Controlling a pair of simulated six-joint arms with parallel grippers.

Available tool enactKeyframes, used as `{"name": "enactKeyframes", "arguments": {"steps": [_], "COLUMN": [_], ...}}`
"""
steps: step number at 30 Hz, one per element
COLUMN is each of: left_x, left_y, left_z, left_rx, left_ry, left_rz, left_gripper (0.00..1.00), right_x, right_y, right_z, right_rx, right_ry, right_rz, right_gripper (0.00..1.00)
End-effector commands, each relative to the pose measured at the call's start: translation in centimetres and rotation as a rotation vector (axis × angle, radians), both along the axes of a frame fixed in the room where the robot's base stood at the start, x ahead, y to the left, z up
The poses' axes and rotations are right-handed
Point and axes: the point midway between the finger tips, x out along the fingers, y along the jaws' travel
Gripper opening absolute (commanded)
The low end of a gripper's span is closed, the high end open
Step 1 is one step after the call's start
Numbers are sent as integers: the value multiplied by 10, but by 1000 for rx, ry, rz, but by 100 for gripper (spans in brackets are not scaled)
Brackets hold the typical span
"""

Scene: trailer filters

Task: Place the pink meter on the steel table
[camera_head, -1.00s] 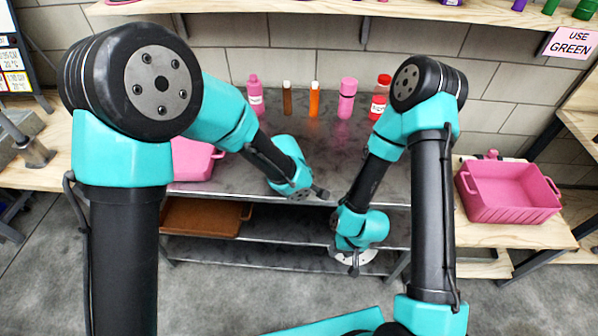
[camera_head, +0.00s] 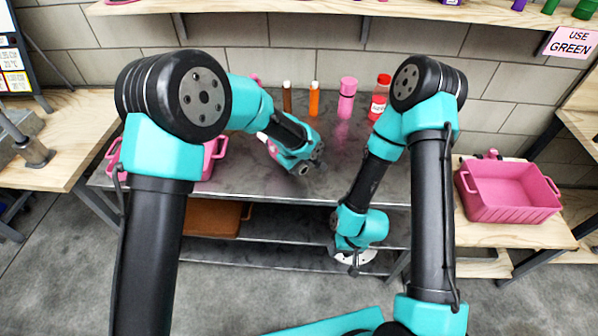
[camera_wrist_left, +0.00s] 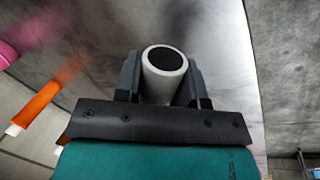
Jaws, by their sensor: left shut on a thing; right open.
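My left gripper (camera_head: 318,157) is above the middle of the steel table (camera_head: 235,187). In the left wrist view it (camera_wrist_left: 160,85) is shut on a pale cylinder (camera_wrist_left: 163,85) with a dark round end. I cannot tell whether this is the pink meter. A pink and white thing (camera_head: 270,145) shows partly behind the left arm, too hidden to name. My right gripper (camera_head: 354,265) is open and low, at the table's front by the lower shelves. Its fingers are small in the head view.
Orange (camera_head: 314,99), brown (camera_head: 287,99), pink (camera_head: 346,99) and red (camera_head: 379,98) bottles line the steel table's back. A pink bin (camera_head: 212,160) stands at its left, partly hidden. Another pink bin (camera_head: 510,195) is on the right wooden table. A brown tray (camera_head: 214,220) is below.

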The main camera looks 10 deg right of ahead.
Motion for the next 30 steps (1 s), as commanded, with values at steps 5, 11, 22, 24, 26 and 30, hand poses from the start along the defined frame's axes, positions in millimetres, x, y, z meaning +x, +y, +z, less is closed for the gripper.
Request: {"name": "enactKeyframes", "arguments": {"steps": [5, 11, 22, 24, 26, 30], "left_x": [6, 6, 6, 6, 6, 6], "left_y": [-1, -1, -1, -1, -1, -1], "left_z": [-6, -32, -36, -38, -39, -39], "left_rx": [1, 1, 0, 0, 0, 0], "left_ry": [2, 1, 0, 0, 0, 0], "left_rz": [0, -1, 0, 0, 1, 0], "left_gripper": [0, 0, 0, 0, 40, 53], "right_x": [0, 0, 0, 0, 0, 0], "right_y": [0, 0, 0, 0, 0, 0], "right_z": [0, 0, 0, 0, 0, 0], "right_rx": [0, 0, 0, 0, 0, 0], "right_ry": [0, 0, 0, 0, 0, 0], "right_rz": [0, 0, 0, 0, 0, 0], "right_gripper": [43, 43, 43, 43, 43, 43]}}
